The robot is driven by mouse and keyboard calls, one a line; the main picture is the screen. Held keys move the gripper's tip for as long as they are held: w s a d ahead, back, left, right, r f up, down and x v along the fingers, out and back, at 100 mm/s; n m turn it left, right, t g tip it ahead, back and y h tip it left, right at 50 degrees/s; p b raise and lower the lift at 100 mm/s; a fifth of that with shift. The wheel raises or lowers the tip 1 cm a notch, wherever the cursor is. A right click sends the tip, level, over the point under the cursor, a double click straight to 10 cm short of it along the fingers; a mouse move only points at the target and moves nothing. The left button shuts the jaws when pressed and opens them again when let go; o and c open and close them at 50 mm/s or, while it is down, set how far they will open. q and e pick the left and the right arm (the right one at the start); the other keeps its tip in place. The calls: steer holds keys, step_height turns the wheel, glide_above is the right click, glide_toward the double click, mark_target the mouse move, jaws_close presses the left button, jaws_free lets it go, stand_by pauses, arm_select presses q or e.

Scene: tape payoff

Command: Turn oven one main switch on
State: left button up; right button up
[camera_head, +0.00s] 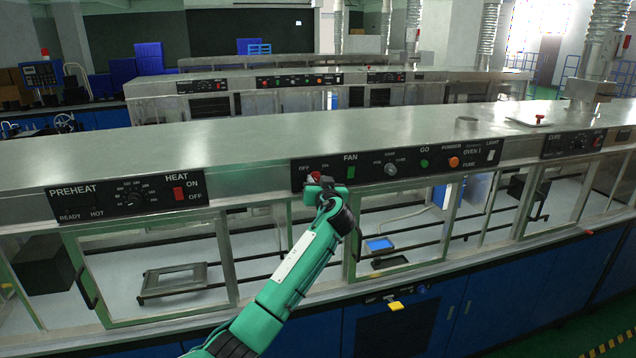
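The oven one control panel (473,158) is a black strip on the front of the long steel oven housing. Its red main switch (314,176) is at the panel's left end, below the OFF and ON labels. My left gripper (322,186) is right at this switch and partly covers it. I cannot tell whether the fingers touch it or are open or shut, nor which way the switch is turned. My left arm reaches up from the bottom of the picture. My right gripper is not in view.
Right of the switch are a green FAN switch (351,172), a grey knob (390,169), a green button (424,163) and an orange button (453,162). The preheat panel (130,198) is at left. Glass doors (158,270) lie below. A yellow-tagged item (395,305) sticks out from the blue cabinets.

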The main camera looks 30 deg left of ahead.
arm_select(q)
steer(key=shift+c, duration=0.3)
steer(key=shift+m, duration=0.3)
steer(key=m+b, duration=0.1)
steer(key=m, duration=0.1)
steer(key=shift+m, duration=0.4)
steer(key=m, duration=0.4)
steer(key=shift+r+g, duration=0.1)
steer(key=shift+g, duration=0.2)
steer(key=m+p, duration=0.2)
steer(key=m, duration=0.2)
steer(key=shift+w+d+m, duration=0.1)
steer(key=shift+m, duration=0.3)
steer(key=m+p, duration=0.1)
steer(key=m, duration=0.2)
steer(key=shift+m+g+p, duration=0.3)
steer(key=shift+p, duration=0.05)
steer(key=shift+m+p, duration=0.3)
steer(key=shift+m, duration=0.4)
